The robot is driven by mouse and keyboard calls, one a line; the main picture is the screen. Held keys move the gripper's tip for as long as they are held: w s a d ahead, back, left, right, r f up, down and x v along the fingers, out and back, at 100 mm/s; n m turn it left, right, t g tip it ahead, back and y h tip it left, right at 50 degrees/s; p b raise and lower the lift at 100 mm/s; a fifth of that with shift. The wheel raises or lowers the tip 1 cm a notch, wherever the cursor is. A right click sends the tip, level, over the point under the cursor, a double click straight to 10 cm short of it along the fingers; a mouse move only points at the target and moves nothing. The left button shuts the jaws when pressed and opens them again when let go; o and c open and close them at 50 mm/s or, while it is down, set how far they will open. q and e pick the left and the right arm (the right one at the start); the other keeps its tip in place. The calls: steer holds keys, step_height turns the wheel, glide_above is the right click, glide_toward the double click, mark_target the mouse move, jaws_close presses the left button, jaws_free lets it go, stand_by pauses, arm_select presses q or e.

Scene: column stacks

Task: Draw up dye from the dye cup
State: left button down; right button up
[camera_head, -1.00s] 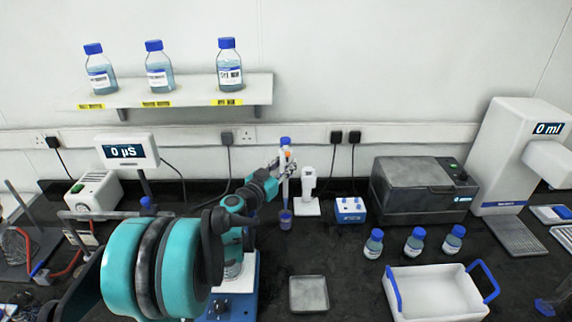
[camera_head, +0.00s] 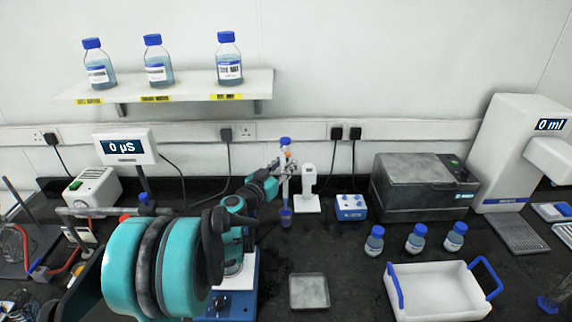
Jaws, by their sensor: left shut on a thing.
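A slim white pipette with a blue top (camera_head: 285,142) stands upright in the middle of the camera_head view. My left gripper (camera_head: 285,167) is shut on it, partly hidden behind my own arm. The small purple-blue dye cup (camera_head: 286,219) stands on the dark bench directly under the pipette. The pipette's lower end reaches the cup's mouth. How deep the tip sits, and the dye level, are too small to tell. My right gripper is not in view.
Just right of the cup are a white stand (camera_head: 308,195) and a blue box (camera_head: 351,207). A grey square dish (camera_head: 309,291) lies in front. A white tray with blue handles (camera_head: 440,309) and several small bottles are at the right. Bench between cup and dish is clear.

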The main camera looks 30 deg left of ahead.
arm_select(q)
steer(key=shift+f+b, duration=1.85)
steer(key=shift+f, duration=0.4)
